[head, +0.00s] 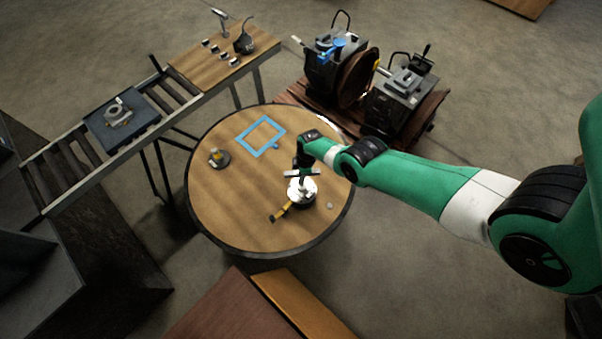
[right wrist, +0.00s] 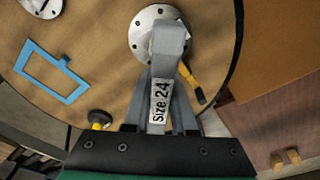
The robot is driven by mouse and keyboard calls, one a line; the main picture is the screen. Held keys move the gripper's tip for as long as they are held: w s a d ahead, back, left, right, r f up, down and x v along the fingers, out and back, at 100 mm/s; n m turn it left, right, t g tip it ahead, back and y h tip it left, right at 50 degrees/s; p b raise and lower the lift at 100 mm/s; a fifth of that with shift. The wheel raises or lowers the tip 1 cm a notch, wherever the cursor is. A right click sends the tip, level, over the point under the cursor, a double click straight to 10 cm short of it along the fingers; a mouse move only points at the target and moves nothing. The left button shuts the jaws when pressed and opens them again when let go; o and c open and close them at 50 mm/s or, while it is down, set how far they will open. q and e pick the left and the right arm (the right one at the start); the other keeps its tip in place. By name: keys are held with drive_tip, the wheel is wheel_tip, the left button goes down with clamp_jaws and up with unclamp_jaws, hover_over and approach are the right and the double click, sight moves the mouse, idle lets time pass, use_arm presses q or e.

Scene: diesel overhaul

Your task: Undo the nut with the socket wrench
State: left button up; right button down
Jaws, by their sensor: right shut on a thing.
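My right gripper (head: 302,174) is over the round table and shut on a grey socket wrench (right wrist: 168,60) labelled "Size 24". The wrench's far end overlaps a pale round flange (right wrist: 146,24) with bolt holes around its rim. This flange (head: 304,196) also shows in the head view, right below the gripper. The nut is not visible; the wrench and gripper cover the flange's middle. I cannot tell whether the wrench sits on a nut. A yellow-handled tool (head: 281,212) lies against the flange's near left side; its handle (right wrist: 190,84) also shows in the right wrist view. My left gripper is not in view.
On the round table (head: 230,215) lie a blue square frame (head: 249,131), a small dark-based part with a yellow top (head: 218,157) and a small grey disc (head: 330,205). A roller conveyor (head: 65,155) stands left. Two engine-like machines (head: 400,88) stand behind. The table's front left is clear.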

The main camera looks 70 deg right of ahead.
drive_tip(key=n+b, duration=0.1)
drive_tip(key=n, duration=0.2)
drive_tip(key=shift+f+n, duration=0.1)
drive_tip(key=shift+n, duration=0.3)
drive_tip(key=shift+n+y, duration=0.3)
drive_tip(key=shift+n, duration=0.6)
drive_tip(key=shift+r, duration=0.2)
drive_tip(key=shift+r+p, duration=0.7)
drive_tip(key=shift+r, duration=0.15)
drive_tip(key=shift+f, duration=0.1)
